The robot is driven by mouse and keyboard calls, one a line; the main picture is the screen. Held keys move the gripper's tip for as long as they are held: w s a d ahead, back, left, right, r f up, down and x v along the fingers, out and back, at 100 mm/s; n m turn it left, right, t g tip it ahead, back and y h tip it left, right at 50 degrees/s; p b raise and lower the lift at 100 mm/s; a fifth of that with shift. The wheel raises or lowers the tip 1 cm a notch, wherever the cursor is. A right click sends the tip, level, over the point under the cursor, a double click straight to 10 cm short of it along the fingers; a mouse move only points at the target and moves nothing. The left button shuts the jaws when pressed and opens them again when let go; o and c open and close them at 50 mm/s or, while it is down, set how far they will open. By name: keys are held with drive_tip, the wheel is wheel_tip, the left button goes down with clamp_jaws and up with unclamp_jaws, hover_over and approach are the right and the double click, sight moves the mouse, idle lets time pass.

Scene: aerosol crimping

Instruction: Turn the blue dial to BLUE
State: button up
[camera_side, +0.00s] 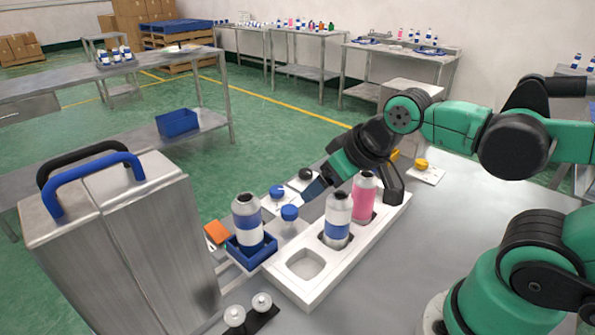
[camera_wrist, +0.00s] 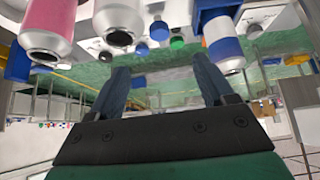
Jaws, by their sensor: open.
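Two blue round knobs show in the side view: one blue knob (camera_side: 277,191) on a white plate behind the bottles, and a second blue knob (camera_side: 289,213) nearer the front. I cannot tell which is the blue dial, nor read any BLUE mark.
A white tray (camera_side: 302,290) holds a blue-banded bottle (camera_side: 337,220) and a pink bottle (camera_side: 363,197) close to my gripper. Another bottle (camera_side: 246,218) stands in a blue holder (camera_side: 250,253). A metal box (camera_side: 160,245) with handles stands at left. A black knob (camera_side: 305,174) is nearby.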

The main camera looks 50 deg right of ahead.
drive_tip(key=n+g, duration=0.7)
drive_tip(key=n, duration=0.2)
hover_over(276, 189)
wheel_tip(276, 189, down, 6)
drive_tip(key=shift+s+f, duration=0.1)
drive_tip(key=shift+f, duration=3.1)
drive_tip(key=shift+c, duration=0.2)
clamp_jaws()
